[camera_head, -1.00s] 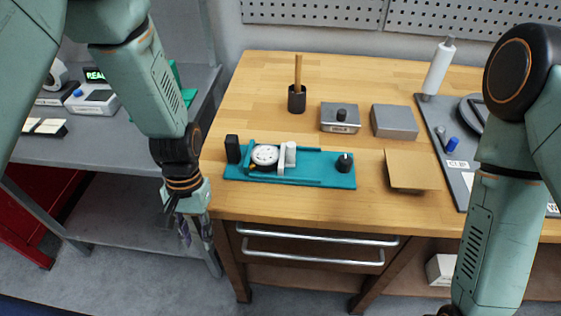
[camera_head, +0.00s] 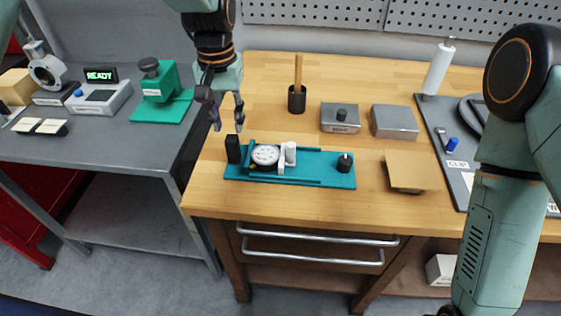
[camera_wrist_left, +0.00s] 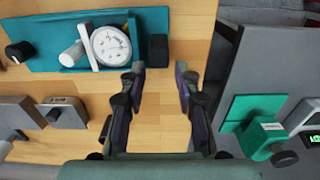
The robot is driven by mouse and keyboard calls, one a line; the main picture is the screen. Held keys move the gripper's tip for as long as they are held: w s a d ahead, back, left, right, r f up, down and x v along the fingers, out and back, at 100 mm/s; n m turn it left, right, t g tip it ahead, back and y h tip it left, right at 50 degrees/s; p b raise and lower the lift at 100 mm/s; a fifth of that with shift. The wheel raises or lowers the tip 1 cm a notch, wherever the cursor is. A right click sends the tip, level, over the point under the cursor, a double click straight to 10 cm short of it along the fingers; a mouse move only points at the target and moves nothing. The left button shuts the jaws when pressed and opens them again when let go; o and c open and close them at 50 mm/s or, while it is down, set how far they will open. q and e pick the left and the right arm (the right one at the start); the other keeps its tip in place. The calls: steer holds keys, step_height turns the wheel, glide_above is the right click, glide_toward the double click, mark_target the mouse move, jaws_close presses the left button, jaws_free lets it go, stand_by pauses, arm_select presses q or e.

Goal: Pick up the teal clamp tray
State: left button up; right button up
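The teal clamp tray (camera_head: 310,167) lies flat on the wooden bench. It carries a white round dial gauge (camera_head: 265,155), a white cylinder (camera_head: 290,152), a black block (camera_head: 233,149) at its left end and a black knob (camera_head: 344,163) at its right end. My left gripper (camera_head: 228,128) is open and empty, pointing down, just above and behind the tray's left end. In the left wrist view the tray (camera_wrist_left: 38,42) is at top left, and the open fingers (camera_wrist_left: 160,75) are apart from it, near the black block (camera_wrist_left: 158,49). My right gripper is out of view.
A black cup with a wooden stick (camera_head: 297,98), two grey boxes (camera_head: 340,117) (camera_head: 394,121) and a tan block (camera_head: 411,170) stand on the bench. A grey side table (camera_head: 90,147) on the left holds a green fixture (camera_head: 161,92). A gap separates the tables.

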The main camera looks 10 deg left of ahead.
mark_target(231, 137)
arm_select(q)
step_height(231, 137, down, 2)
steer(key=shift+w+f, duration=0.1)
steer(key=shift+f, duration=0.1)
steer(key=f, duration=0.4)
steer(key=shift+s+d+f, duration=0.1)
steer(key=shift+s, duration=0.1)
steer(key=shift+w+f, duration=0.15)
steer(key=shift+f, duration=0.25)
steer(key=shift+r, duration=0.1)
steer(key=c, duration=0.3)
jaws_close()
